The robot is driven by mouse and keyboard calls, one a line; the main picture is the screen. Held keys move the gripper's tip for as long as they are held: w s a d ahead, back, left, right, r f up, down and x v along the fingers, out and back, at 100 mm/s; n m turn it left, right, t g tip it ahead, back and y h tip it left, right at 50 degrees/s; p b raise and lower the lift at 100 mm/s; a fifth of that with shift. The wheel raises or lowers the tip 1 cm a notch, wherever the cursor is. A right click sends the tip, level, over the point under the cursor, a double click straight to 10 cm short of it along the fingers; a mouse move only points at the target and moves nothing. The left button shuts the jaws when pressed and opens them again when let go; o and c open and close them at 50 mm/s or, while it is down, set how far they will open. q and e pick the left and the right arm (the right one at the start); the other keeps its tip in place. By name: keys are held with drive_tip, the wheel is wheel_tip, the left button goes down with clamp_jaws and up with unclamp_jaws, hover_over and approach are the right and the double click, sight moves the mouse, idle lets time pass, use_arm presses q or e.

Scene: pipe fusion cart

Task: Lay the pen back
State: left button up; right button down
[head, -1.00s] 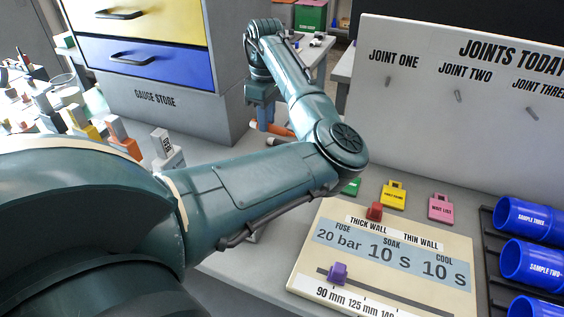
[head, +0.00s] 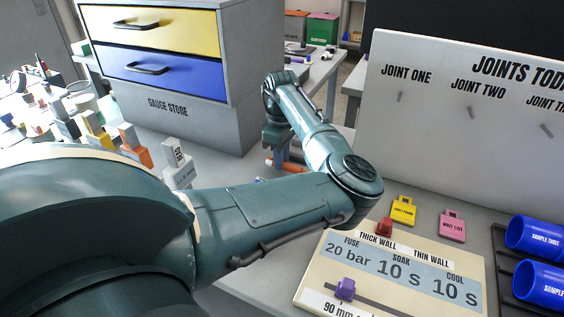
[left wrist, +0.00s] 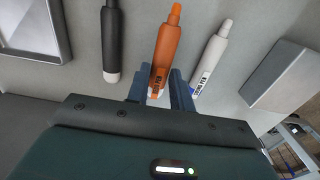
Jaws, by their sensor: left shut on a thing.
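My left gripper (left wrist: 159,88) is shut on an orange pen (left wrist: 166,45) with a white label, its two blue-grey fingers on either side of the pen's labelled end. A black pen (left wrist: 111,40) lies to its left and a white pen (left wrist: 211,58) to its right in the left wrist view, both outside the fingers. In the head view my left gripper (head: 276,137) is low beyond the forearm, with something orange below it, partly hidden. I cannot tell whether the held pen touches the surface. My right gripper is not in view.
A grey block (left wrist: 276,76) and a grey tray-like object (left wrist: 35,28) flank the pens. In the head view, the gauge store (head: 170,108) stands behind left, the joints board (head: 450,130) at right. A settings panel (head: 395,270) and blue sample pipes (head: 540,285) lie nearer.

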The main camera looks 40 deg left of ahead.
use_arm(q)
drive_tip(key=shift+f+p, duration=0.5)
drive_tip(key=shift+f, duration=0.5)
drive_tip(key=o, duration=0.7)
drive_tip(key=shift+o, duration=1.2)
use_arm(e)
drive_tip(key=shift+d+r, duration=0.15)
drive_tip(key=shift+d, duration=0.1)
